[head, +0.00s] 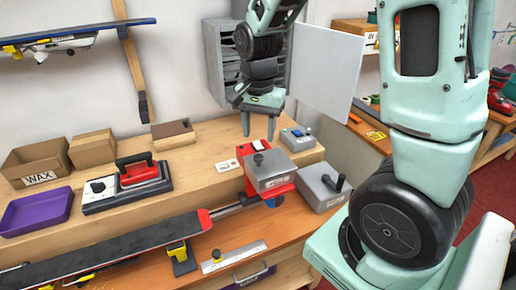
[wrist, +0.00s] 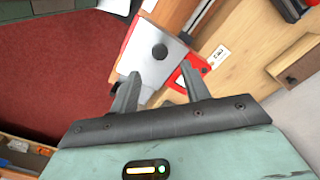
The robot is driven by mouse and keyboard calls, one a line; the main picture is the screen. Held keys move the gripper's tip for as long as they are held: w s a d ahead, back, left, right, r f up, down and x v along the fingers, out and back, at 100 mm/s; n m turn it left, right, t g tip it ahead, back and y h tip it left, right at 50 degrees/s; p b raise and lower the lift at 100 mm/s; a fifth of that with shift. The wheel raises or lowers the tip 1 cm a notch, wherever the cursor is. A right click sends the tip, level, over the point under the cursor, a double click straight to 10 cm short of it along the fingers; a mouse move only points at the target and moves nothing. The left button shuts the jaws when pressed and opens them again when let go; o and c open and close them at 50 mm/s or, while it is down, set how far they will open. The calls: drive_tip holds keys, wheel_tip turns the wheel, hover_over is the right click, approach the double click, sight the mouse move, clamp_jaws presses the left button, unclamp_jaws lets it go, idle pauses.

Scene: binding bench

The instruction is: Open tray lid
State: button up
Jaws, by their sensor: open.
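A grey metal lid (head: 277,176) with a round black knob (head: 258,160) sits over a red tray (head: 247,150) on the bench, and appears closed. In the wrist view the lid (wrist: 137,62) and knob (wrist: 160,51) lie just beyond my fingertips. My gripper (head: 258,137) is open and empty, pointing down above and behind the lid, apart from it. In the wrist view the open fingers (wrist: 160,72) flank the line towards the knob without touching it.
A grey box with a black handle (head: 323,190) stands close right of the lid. A small device (head: 297,139) stands behind it. A pale panel (head: 327,70) stands behind.

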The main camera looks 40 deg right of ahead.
sight(259, 156)
wheel_tip(259, 156, down, 7)
drive_tip(key=shift+f+p, duration=0.1)
drive_tip(key=shift+p, duration=0.35)
clamp_jaws()
